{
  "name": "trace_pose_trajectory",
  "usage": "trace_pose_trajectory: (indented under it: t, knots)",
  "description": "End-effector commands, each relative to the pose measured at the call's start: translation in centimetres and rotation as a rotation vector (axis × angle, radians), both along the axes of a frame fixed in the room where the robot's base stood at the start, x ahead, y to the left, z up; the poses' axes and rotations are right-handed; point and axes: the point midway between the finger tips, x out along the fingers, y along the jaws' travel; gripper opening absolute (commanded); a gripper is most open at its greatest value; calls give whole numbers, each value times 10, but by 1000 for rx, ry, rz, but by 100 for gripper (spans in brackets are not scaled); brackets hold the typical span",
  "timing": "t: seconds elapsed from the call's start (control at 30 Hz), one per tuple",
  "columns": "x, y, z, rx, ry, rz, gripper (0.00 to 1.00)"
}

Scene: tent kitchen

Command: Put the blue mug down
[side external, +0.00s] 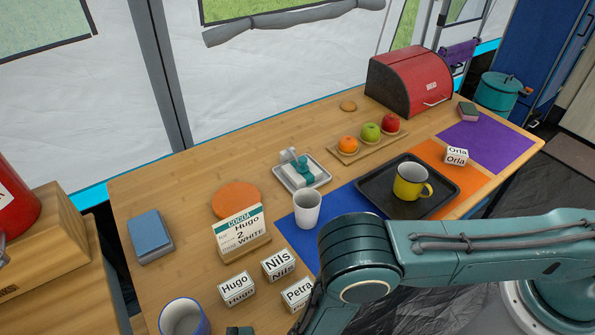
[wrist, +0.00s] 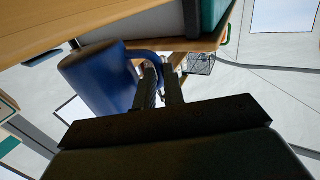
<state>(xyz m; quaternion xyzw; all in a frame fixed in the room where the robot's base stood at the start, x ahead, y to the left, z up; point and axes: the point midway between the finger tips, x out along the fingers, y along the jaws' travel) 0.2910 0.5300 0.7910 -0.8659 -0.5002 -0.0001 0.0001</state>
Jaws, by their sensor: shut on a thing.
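The blue mug (wrist: 95,82) fills the left of the wrist view, with its handle running between the fingers of my gripper (wrist: 160,78). My gripper is shut on that handle. In the side view the mug (side external: 184,318) is at the bottom edge, mouth up and roughly upright, with a pale inside. Its lower part is cut off, so I cannot tell whether it touches the table (side external: 335,118). Only a small dark part of my gripper (side external: 239,330) shows to the right of the mug.
A white cup (side external: 307,209) stands on the blue mat (side external: 340,197). A yellow mug (side external: 409,183) sits on a black tray (side external: 378,183). Bare wood lies left of the blocks.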

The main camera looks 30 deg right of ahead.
Motion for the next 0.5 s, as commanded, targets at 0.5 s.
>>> trace_pose_trajectory:
  t: [0.5]
  knots:
    - [0, 0, -16, 1, 0, 0, 0]
